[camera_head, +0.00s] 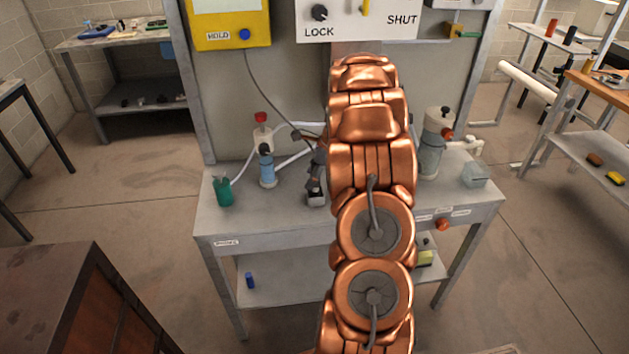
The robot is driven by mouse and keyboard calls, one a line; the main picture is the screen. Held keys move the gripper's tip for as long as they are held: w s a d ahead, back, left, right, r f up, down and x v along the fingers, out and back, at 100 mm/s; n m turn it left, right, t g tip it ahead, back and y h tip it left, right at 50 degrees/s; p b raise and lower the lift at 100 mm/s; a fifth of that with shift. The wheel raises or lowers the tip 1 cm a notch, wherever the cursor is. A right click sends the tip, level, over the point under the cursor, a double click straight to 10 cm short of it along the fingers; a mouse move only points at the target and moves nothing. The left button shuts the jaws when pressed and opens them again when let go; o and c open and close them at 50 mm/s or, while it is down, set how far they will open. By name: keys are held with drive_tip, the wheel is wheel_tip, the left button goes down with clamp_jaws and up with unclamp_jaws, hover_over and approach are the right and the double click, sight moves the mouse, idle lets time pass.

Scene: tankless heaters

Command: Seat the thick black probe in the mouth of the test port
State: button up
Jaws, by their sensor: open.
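A thin dark lead (272,98) hangs from the yellow meter (230,25) and runs down to the right, toward my gripper. I cannot make out the thick black probe; the lead's lower end is lost near my arm. My gripper (316,192) shows as a small dark shape low over the bench, open, just left of my copper arm, which hides part of it. I cannot tell which fitting is the test port. A blue cylinder with a black top (267,168) and a white fitting with a red cap (262,132) stand left of my gripper.
White hoses cross behind. A LOCK/SHUT panel (345,18) is above. A brown cabinet (50,290) stands front left.

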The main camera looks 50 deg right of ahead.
clamp_jaws()
idle(0.5)
